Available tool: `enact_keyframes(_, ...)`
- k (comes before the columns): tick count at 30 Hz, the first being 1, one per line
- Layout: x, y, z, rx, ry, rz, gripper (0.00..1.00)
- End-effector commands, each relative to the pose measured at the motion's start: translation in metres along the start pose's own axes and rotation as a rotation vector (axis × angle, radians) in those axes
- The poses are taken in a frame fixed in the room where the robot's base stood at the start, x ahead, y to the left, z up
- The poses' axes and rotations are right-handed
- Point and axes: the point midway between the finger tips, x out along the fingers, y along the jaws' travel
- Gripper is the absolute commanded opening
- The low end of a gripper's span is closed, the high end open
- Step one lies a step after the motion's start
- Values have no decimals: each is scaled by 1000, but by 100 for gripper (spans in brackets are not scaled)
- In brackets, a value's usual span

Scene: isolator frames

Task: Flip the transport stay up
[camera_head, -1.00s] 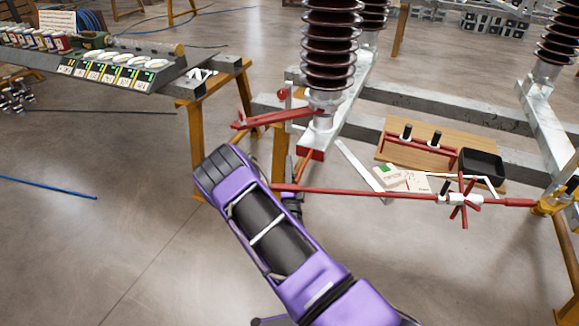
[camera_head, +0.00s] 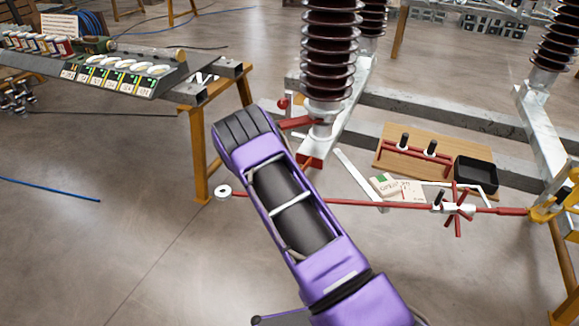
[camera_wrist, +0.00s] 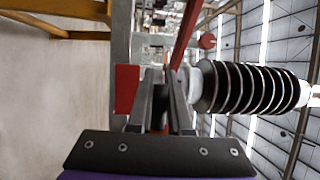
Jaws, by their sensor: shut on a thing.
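A short red bar, which I take to be the transport stay (camera_head: 298,123), shows in the head view at the foot of the brown insulator; my purple arm covers its left part. In the wrist view, a red bar (camera_wrist: 185,38) runs from the top edge down to my fingertips. My gripper (camera_wrist: 166,78) is shut on red metal there, with some red showing between the fingers. The exact contact is partly hidden. In the head view my gripper is hidden behind my arm.
The insulator (camera_head: 331,50) stands on a grey steel beam with a red end (camera_head: 310,161). A long red rod (camera_head: 380,205) with a white ring end (camera_head: 223,192) crosses behind my arm. A wooden board (camera_head: 390,158) and a black tray (camera_head: 475,173) lie right.

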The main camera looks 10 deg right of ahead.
Motion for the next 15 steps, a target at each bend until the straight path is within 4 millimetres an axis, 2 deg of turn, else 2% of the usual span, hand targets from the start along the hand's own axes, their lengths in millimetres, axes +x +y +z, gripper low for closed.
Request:
enact_keyframes(13, 3, -6, -2, -2, 2, -5, 0)
enact_keyframes(14, 3, -6, -2, -2, 2, -5, 19)
enact_keyframes(15, 3, -6, -2, -2, 2, -5, 26)
